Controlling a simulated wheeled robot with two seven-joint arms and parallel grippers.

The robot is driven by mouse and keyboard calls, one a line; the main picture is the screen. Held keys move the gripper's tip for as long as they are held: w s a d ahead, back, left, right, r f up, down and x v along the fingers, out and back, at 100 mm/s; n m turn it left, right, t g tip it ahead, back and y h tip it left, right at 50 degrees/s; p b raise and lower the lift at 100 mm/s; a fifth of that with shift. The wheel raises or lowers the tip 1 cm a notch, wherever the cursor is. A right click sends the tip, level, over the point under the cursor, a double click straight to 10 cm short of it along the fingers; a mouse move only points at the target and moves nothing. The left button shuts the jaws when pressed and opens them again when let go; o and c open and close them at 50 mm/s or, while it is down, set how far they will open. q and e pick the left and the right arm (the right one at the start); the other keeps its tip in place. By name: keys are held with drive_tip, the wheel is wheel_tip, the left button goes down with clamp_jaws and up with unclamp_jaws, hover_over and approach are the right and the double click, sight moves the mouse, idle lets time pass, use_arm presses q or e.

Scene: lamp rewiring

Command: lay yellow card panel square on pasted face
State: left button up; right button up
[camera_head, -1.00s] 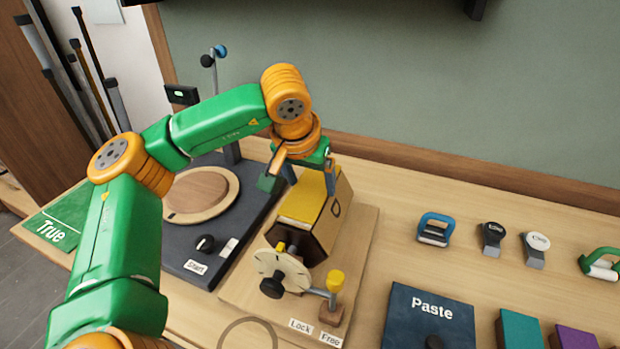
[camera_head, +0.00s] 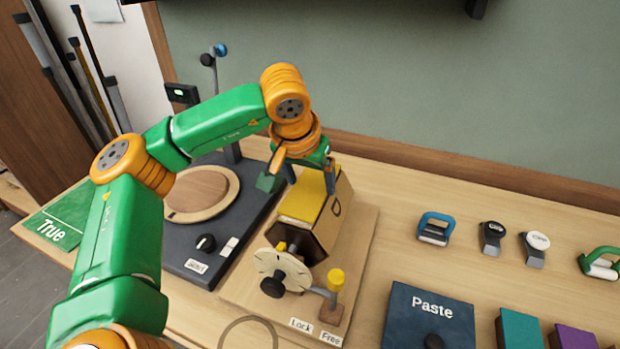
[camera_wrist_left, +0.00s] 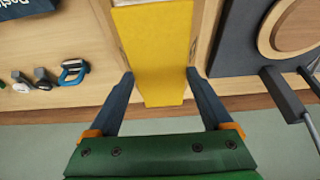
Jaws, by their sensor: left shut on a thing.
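The yellow card panel (camera_head: 303,201) lies along the upper face of the brown wooden lamp body (camera_head: 336,216) in the fixture. My left gripper (camera_head: 310,185) is at the panel's far end, its fingers on either side. In the left wrist view the panel (camera_wrist_left: 153,55) runs between the two fingers (camera_wrist_left: 159,78), which sit at its side edges, shut on it. Any paste under the panel is hidden. I cannot tell whether the panel rests fully flat on the face. My right gripper is not in view.
A dial wheel (camera_head: 282,273) and a yellow-knobbed lever (camera_head: 335,282) by the Lock and Free labels stand in front. A dark turntable unit (camera_head: 238,214) is left. The Paste box (camera_head: 420,318), a blue-handled tool (camera_head: 434,228) and stamps lie right. Bench between is clear.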

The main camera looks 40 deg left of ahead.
use_arm(q)
drive_tip(key=shift+f, duration=0.25)
idle(0.4)
drive_tip(key=o, duration=1.1)
wheel_tip(320, 180, up, 8)
drive_tip(key=p, duration=0.7)
drive_tip(key=shift+r, duration=0.1)
